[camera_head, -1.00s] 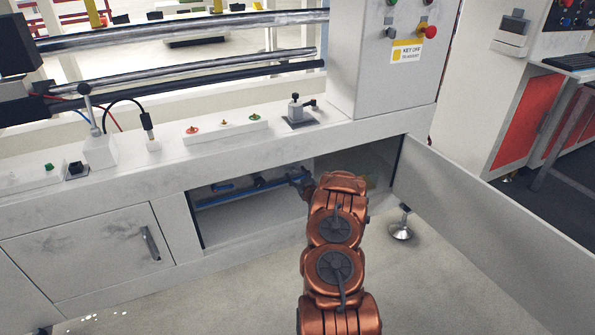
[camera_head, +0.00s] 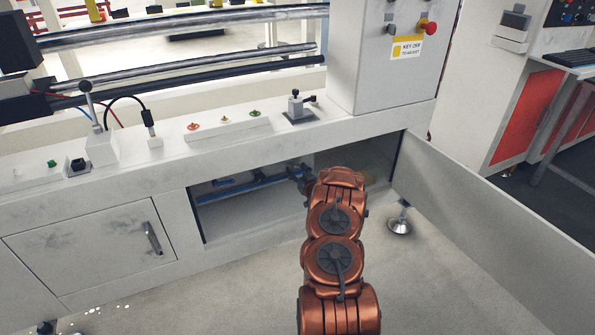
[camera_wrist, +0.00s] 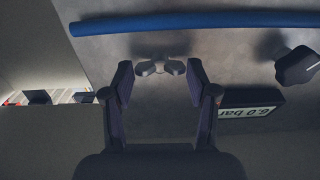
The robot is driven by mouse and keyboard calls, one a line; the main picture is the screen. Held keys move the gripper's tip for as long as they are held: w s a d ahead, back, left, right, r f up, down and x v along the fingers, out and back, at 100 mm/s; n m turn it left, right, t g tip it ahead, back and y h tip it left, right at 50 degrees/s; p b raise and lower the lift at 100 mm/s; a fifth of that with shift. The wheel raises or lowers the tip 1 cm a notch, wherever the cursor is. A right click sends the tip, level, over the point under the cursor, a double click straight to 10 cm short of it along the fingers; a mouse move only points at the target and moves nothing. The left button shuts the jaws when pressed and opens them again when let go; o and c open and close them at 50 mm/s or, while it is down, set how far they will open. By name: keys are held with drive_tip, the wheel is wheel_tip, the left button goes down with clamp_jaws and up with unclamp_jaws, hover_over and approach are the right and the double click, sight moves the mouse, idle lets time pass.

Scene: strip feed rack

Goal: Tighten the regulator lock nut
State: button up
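My gripper (camera_wrist: 160,78) is open in the wrist view, with a dark finger on each side. A small dark two-winged part (camera_wrist: 146,68), which looks like a wing nut, shows between and just beyond the fingertips. I cannot tell whether the fingers touch it. A dark knob (camera_wrist: 296,66) and an upside-down "6.0 bar" label (camera_wrist: 250,113) are to the right of the fingers. In the head view, my gripper (camera_head: 301,180) reaches into the open cabinet (camera_head: 240,222), and my arm hides much of it. The nut cannot be made out there.
A blue tube (camera_wrist: 200,20) runs across the grey panel beyond the fingers. The cabinet's opened door (camera_head: 500,220) stands to the right of my arm, with a levelling foot (camera_head: 400,225) between. The cabinet's top edge lies above my gripper. Open floor lies in front.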

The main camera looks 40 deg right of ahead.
drive_tip(key=o, duration=0.5)
drive_tip(key=shift+c, duration=0.2)
drive_tip(key=v, duration=1.2)
idle(0.4)
